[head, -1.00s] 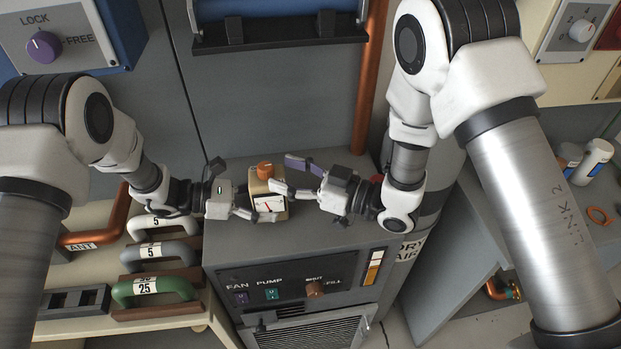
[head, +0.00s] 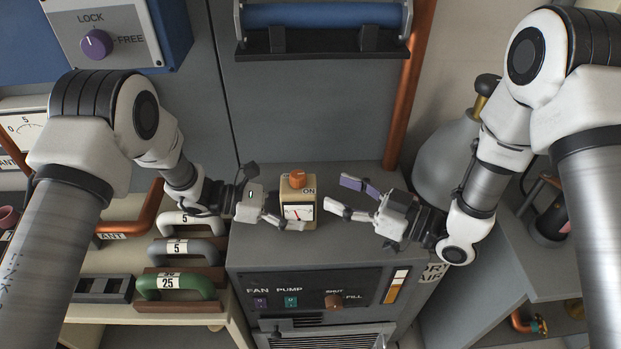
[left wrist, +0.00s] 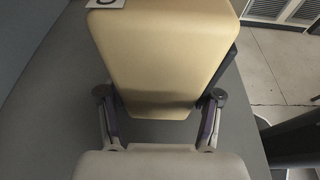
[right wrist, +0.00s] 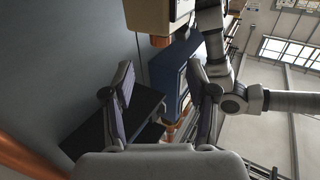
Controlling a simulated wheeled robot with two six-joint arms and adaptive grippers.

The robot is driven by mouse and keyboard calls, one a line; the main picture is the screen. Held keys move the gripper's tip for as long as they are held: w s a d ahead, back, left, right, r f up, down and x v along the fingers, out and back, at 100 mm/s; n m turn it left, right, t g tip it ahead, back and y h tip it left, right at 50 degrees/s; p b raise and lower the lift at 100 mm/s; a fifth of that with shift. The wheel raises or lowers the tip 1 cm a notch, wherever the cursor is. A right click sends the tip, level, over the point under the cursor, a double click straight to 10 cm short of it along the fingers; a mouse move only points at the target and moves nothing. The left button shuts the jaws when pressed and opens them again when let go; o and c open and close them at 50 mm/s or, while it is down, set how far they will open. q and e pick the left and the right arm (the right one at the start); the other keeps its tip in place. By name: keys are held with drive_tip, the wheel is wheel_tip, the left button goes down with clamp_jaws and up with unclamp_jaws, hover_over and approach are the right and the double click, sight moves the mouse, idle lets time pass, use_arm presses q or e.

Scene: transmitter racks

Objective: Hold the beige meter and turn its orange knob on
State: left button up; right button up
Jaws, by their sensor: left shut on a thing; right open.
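The beige meter (head: 311,188) stands upright on top of the grey cabinet, its white dial facing front. Its orange knob (head: 297,179) is on top, beside an "ON" label. My left gripper (head: 277,207) is shut on the meter from the left. The left wrist view shows the meter's beige side (left wrist: 165,60) between the two fingers. My right gripper (head: 340,194) is open and empty, a short gap to the right of the meter. In the right wrist view the knob (right wrist: 160,41) and part of the meter (right wrist: 150,15) show beyond the open fingers. The knob's exact setting is too small to tell.
The grey cabinet (head: 255,245) has fan, pump and fill controls on its front. Several handles, one green (head: 177,287), lie on a shelf at left. A copper pipe (head: 405,100) rises behind at right. The cabinet top behind the meter is clear.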

sight(305, 180)
drive_tip(key=x, duration=1)
clamp_jaws()
